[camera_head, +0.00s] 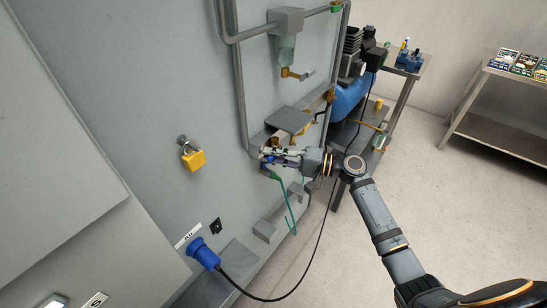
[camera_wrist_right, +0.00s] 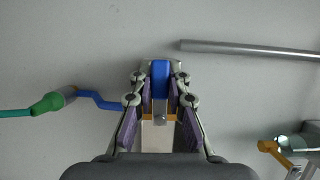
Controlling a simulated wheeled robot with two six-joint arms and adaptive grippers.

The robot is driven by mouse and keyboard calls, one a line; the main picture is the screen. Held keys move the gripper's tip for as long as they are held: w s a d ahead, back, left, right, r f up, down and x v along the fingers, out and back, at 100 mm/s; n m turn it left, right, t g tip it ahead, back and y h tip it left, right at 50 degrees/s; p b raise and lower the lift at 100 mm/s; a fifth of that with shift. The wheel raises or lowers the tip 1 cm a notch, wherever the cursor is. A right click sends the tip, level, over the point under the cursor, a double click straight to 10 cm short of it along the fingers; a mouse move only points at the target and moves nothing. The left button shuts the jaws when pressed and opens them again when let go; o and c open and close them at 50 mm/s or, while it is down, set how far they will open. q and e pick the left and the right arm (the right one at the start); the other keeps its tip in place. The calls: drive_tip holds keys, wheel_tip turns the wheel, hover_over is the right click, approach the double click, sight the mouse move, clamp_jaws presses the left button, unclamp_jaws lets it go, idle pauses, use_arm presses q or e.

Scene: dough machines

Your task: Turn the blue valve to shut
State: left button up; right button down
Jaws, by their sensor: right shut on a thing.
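The blue valve's handle (camera_wrist_right: 160,80) stands upright between the fingers of my right gripper (camera_wrist_right: 160,95) in the right wrist view. The fingers are shut on it from both sides. In the head view my right gripper (camera_head: 272,156) reaches in from the right to the pipework on the grey machine wall. Only a small blue part shows by its fingertips there; the rest of the valve is hidden by the fingers. My left gripper is in neither view.
A yellow padlock (camera_head: 194,158) and a blue plug (camera_head: 204,254) with a black cable are on the machine wall. A green connector (camera_wrist_right: 47,103) with a blue bent piece lies left of the fingers. A grey pipe (camera_wrist_right: 250,49) runs at upper right.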

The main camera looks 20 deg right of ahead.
drive_tip(key=shift+r, duration=0.1)
idle(0.5)
drive_tip(key=c, duration=1.3)
unclamp_jaws()
drive_tip(key=shift+m, duration=0.3)
drive_tip(key=v, duration=1.2)
drive_tip(key=shift+w+d, duration=0.1)
